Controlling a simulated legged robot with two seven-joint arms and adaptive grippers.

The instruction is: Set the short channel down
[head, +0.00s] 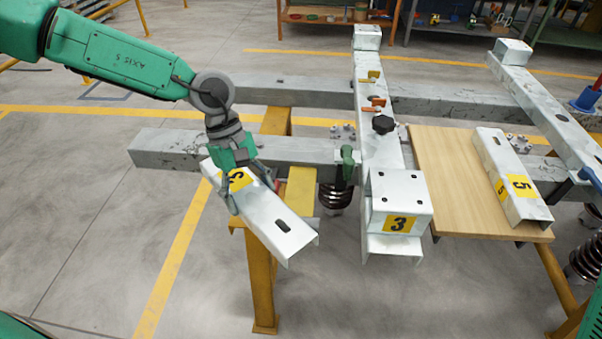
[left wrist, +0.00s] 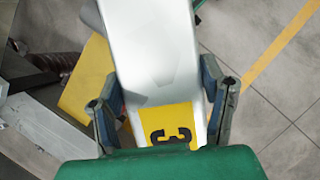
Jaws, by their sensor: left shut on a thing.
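The short channel (head: 268,215) is a pale metal piece with a slot near its front end and a yellow label marked 3. My left gripper (head: 250,186) is shut on it from above, with a finger on each side. The channel slants down to the right in the head view, over or beside a yellow stand (head: 262,285). I cannot tell whether it touches the stand. In the left wrist view the channel (left wrist: 158,45) runs between the two fingers of the gripper (left wrist: 164,108), its label close to the palm. My right gripper is not in view.
A wooden board (head: 450,185) carries another channel labelled 5 (head: 512,180). Grey crossbeams (head: 165,150) lie behind. The floor at left is clear.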

